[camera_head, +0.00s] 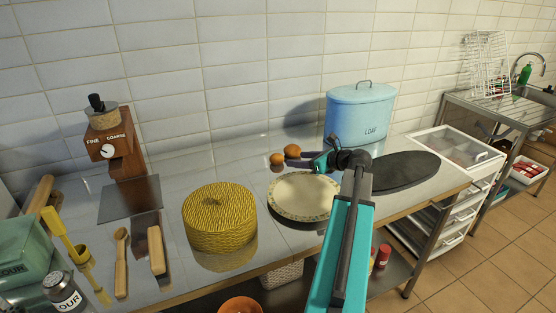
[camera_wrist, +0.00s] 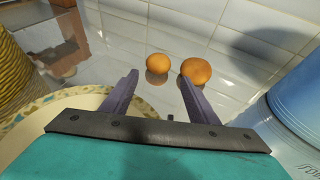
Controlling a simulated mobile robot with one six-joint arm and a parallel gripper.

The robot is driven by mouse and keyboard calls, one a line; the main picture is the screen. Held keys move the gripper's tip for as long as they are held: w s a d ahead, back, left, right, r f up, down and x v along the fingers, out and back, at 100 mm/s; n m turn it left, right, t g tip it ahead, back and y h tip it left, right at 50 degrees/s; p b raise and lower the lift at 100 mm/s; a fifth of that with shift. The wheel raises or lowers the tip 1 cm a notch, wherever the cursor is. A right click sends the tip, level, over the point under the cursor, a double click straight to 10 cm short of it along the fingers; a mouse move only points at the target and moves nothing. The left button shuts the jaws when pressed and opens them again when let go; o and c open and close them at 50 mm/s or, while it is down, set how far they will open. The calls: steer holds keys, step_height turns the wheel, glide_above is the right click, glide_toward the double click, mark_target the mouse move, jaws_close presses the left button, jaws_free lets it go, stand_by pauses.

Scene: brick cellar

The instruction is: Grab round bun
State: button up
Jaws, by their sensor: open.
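Two round orange-brown items that look like buns lie side by side on the shiny counter near the tiled wall. The smaller round bun (camera_head: 277,159) is on the left, and it also shows in the wrist view (camera_wrist: 156,63). The larger bun (camera_head: 292,149) is on the right, also in the wrist view (camera_wrist: 196,70). My gripper (camera_head: 300,158) is open and empty. In the wrist view its two purple-grey fingers (camera_wrist: 174,91) point toward the buns, which lie beyond the fingertips, apart from them.
A cream plate with a patterned rim (camera_head: 302,215) lies under my arm. A blue loaf bin (camera_head: 359,116) stands right of the buns, a round yellow woven basket (camera_head: 219,218) to the left. A dark oval slab (camera_head: 398,171) lies to the right. The tiled wall is close behind the buns.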

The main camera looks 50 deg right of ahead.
mark_target(281, 159)
steer(key=x, duration=0.4)
steer(key=shift+w+f, duration=0.1)
steer(key=shift+w, duration=0.25)
steer(key=shift+w+f, duration=0.2)
steer(key=shift+w, duration=0.2)
steer(key=shift+p+x, duration=0.55)
steer(key=shift+x, duration=2)
steer(key=shift+a+f, duration=0.15)
steer(key=shift+a, duration=0.05)
steer(key=shift+c, duration=0.2)
steer(key=c, duration=0.8)
steer(key=shift+o, duration=0.2)
